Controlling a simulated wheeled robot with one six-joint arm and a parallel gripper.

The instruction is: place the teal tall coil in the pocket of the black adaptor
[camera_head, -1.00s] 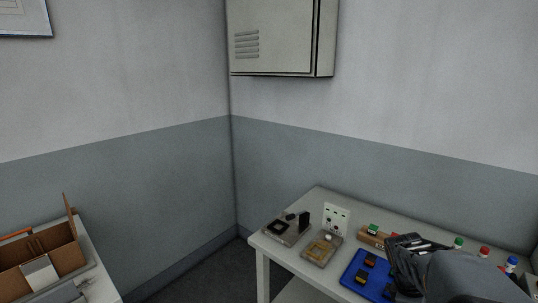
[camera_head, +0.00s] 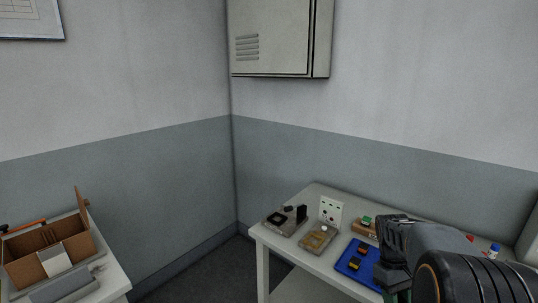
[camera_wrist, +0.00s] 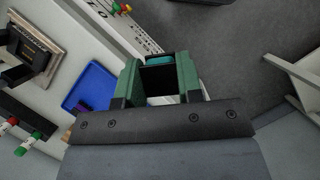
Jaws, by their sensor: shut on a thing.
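My gripper (camera_wrist: 159,80) shows in the wrist view with green-faced fingers on either side. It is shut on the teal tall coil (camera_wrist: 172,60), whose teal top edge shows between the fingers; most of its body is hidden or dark. In the head view my gripper (camera_head: 393,285) is at the right, over the table's front side, and a sliver of green shows below it. The black adaptor is hard to single out; a square black piece with an opening (camera_head: 278,218) on a grey plate at the table's left end may be it.
The table (camera_head: 330,278) holds a blue tray (camera_head: 346,266) with small dark and yellow parts, a tan-topped block (camera_head: 318,239), a white panel (camera_head: 331,210) and an upright black block (camera_head: 301,213). A cardboard box (camera_head: 75,243) stands on another table at far left.

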